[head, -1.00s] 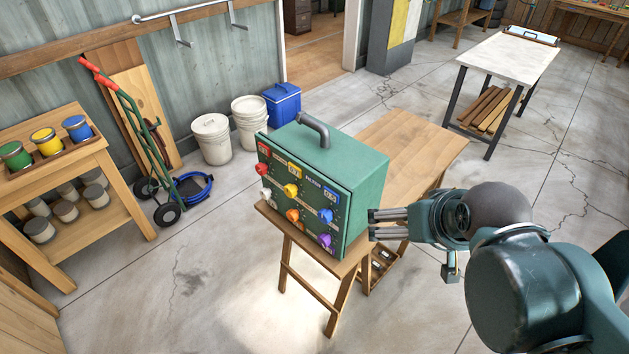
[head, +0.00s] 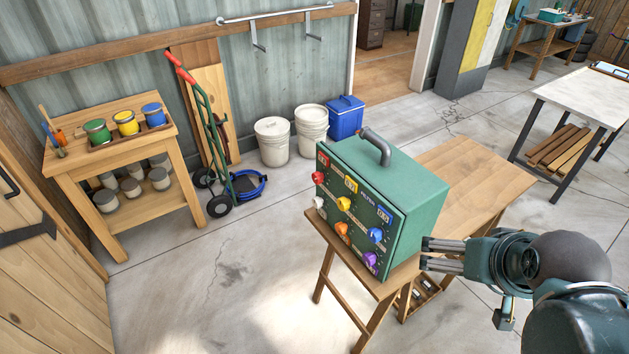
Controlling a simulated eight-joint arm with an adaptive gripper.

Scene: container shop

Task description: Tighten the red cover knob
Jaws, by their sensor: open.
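The red knob (head: 318,177) sits at the upper left of the front panel of a green box (head: 408,190) with a grey top handle. The same panel carries a yellow knob (head: 344,203), a blue knob (head: 375,235), a white knob (head: 319,202), an orange knob (head: 342,228) and a purple knob (head: 370,259). The box stands on a wooden table (head: 468,170). My gripper (head: 426,254) is open and empty. It is at the right of the box in the picture, across the box from the red knob, pointing left. I cannot tell whether it touches the box.
A wooden shelf (head: 118,168) with paint cans stands at the left, beside a green hand truck (head: 201,118). White buckets (head: 272,142) and a blue cooler (head: 346,117) are by the wall. A white-topped table (head: 585,97) is at the right. The floor before the panel is clear.

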